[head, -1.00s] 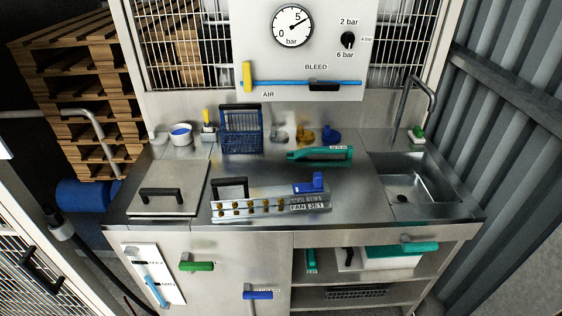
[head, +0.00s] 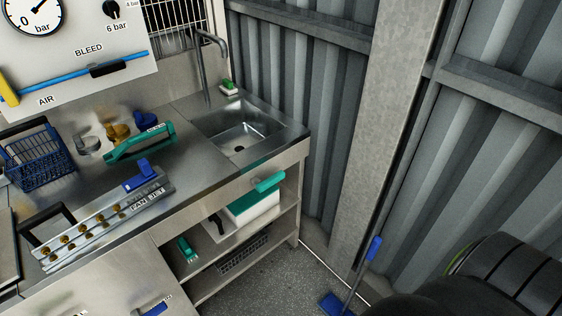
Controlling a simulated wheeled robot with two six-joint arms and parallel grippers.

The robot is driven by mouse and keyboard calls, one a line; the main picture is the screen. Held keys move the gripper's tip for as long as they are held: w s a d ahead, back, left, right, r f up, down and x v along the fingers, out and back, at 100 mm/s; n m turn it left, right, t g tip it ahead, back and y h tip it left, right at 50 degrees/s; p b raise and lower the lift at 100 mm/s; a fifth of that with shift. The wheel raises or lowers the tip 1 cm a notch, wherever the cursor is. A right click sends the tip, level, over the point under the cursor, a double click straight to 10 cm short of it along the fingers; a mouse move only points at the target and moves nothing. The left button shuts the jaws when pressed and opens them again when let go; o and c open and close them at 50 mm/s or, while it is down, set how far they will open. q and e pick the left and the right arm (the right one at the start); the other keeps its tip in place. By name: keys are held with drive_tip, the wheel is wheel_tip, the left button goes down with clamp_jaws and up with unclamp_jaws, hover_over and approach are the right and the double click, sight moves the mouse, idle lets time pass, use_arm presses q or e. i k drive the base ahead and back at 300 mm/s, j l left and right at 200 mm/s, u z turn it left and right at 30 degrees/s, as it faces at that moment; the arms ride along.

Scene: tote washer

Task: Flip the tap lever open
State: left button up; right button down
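A grey gooseneck tap (head: 208,62) stands at the back of the steel sink (head: 238,137), in the upper middle of the head view. No water shows at its spout. A small green and white item (head: 229,87) sits behind the sink. Neither of my grippers is in view.
A spray bar with brass nozzles (head: 105,215), a teal tool (head: 140,143) and a blue basket (head: 40,158) are on the counter. A shelf (head: 235,240) is below. A blue-gripped pole (head: 374,248) leans right of the counter, near a black tyre (head: 515,265).

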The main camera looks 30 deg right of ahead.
sight(261, 186)
drive_tip(key=z, duration=0.95)
drive_tip(key=i+j+z, duration=0.1)
drive_tip(key=i+z, duration=0.25)
drive_tip(key=z, duration=0.15)
